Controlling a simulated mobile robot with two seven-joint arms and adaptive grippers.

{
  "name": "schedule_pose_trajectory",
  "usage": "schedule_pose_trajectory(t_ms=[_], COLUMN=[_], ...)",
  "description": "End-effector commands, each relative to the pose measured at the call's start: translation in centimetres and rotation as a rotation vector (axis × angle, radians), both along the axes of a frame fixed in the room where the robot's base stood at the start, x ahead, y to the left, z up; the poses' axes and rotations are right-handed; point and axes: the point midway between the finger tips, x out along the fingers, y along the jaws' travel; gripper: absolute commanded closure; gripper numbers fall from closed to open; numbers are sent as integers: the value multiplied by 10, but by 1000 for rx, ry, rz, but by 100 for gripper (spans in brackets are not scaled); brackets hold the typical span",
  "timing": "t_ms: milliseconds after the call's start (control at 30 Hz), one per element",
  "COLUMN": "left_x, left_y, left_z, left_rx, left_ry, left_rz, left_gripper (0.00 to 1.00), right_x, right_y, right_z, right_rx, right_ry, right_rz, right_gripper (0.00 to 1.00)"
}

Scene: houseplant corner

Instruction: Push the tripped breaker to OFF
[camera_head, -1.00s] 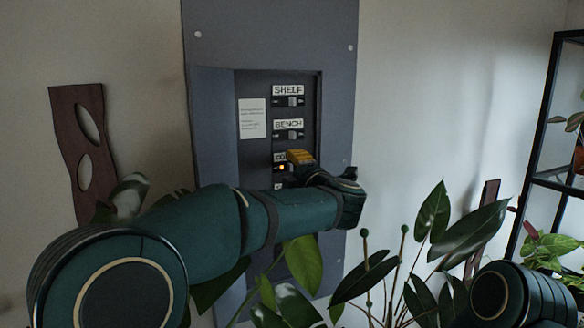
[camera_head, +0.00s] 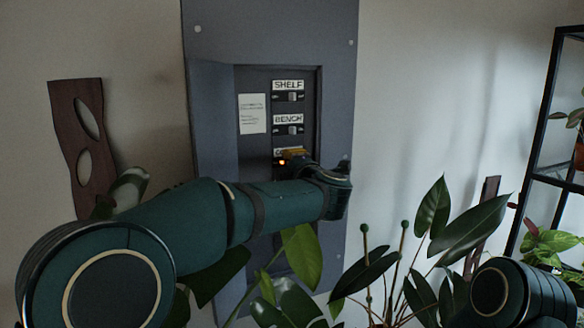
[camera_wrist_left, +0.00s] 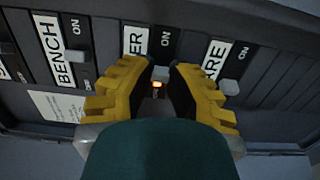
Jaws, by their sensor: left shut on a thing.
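The breaker panel (camera_head: 222,120) is a grey wall box with a column of labelled switches. The breaker with the lit orange lamp (camera_head: 282,162) is third down, under BENCH. Its label is partly hidden; in the left wrist view it ends in "ER" (camera_wrist_left: 135,40). My left gripper (camera_head: 294,155) is at this breaker, its yellow fingers on either side of the small switch lever (camera_wrist_left: 160,73), shut on it. The lamp glows between the fingers in the wrist view (camera_wrist_left: 157,84). The lever's exact position is hard to tell. My right gripper is out of view.
The SHELF switch (camera_head: 292,97) and BENCH switch (camera_head: 292,130) sit above. A switch labelled "ARE" (camera_wrist_left: 229,87) lies beside the right finger in the wrist view. Plant leaves (camera_head: 302,258) rise below my left arm. A black shelf rack (camera_head: 539,130) stands at right.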

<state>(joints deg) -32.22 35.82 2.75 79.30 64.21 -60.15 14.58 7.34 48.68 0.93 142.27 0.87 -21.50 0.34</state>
Motion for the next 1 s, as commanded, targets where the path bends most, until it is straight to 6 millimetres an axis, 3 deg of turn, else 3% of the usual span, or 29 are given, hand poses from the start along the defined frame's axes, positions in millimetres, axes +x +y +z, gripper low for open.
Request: schedule_pose_trajectory(t_ms=[200, 567, 600, 667, 700, 1000], left_x=[-1, -2, -2, -2, -2, -3], left_y=[5, 4, 4, 4, 4, 4], left_z=[-1, 0, 0, 0, 0, 0], left_rx=[0, 0, 0, 0, 0, 0], left_ry=[-3, -1, -1, -1, -1, -1], left_rz=[-128, -160, -160, -159, -159, -159], left_gripper=[100, 100, 79, 58, 52, 52], right_x=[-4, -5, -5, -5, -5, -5], right_y=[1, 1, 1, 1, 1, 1], right_z=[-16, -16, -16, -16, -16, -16], right_rx=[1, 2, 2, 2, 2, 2], right_ry=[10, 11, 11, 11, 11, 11], right_rz=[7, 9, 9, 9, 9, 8], right_gripper=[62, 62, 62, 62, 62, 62])
